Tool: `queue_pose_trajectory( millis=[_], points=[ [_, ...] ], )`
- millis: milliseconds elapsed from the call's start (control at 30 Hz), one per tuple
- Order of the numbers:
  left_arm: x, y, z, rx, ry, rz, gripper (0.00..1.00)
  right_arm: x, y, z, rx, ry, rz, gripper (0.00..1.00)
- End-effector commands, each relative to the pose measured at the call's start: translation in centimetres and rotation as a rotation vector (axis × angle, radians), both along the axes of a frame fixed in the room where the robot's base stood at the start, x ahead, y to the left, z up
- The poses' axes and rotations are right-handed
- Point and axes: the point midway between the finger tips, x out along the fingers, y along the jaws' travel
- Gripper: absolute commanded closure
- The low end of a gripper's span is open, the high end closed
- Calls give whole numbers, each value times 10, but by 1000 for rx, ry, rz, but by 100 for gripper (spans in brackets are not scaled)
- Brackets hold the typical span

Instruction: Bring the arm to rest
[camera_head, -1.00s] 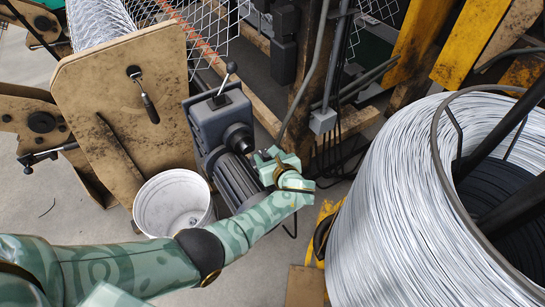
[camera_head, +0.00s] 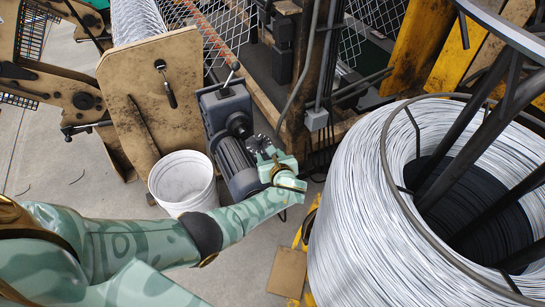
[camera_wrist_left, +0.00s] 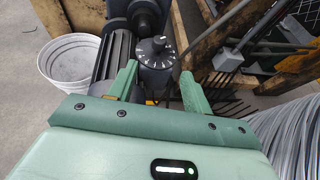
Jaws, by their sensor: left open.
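My left arm comes in from the left in the head view. Its pale green gripper (camera_head: 264,148) is beside the grey motor unit (camera_head: 228,118). In the left wrist view the gripper (camera_wrist_left: 157,82) is open, its two fingers apart. A dark round dial (camera_wrist_left: 157,48) with white marks shows just beyond and between the fingertips. I cannot tell whether either finger touches it. My right gripper is in neither view.
A white bucket (camera_head: 183,183) stands left of the motor, close to my forearm. A large wire coil (camera_head: 345,215) with a dark frame fills the right. A wooden panel (camera_head: 150,90) and chain-link mesh (camera_head: 215,30) are behind.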

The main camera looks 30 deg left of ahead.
Motion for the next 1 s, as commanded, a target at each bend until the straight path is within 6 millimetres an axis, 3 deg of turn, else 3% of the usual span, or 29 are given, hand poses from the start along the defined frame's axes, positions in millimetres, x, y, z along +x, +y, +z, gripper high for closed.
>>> queue_pose_trajectory(
  millis=[400, 467, 567, 600, 667, 700, 800, 867, 1000],
  points=[
    [0, -1, -1, -24, -20, 9, 50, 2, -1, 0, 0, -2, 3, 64],
    [2, -7, -6, -120, -67, 22, 50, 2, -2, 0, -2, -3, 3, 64],
    [1, -30, -42, -573, -190, 136, 50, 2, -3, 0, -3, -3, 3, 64],
    [-17, -37, -71, -781, -215, 233, 50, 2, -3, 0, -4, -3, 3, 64],
    [-52, -46, -114, -1021, -232, 389, 50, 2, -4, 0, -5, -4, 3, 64],
    [-79, -51, -140, -1158, -241, 506, 50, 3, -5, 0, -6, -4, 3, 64],
    [-154, -58, -195, -1411, -268, 802, 50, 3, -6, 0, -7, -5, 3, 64],
    [-204, -57, -223, -1508, -288, 982, 50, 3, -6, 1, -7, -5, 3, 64],
    [-324, -51, -269, -1612, -351, 1361, 50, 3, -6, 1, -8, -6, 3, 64]
  ],
)
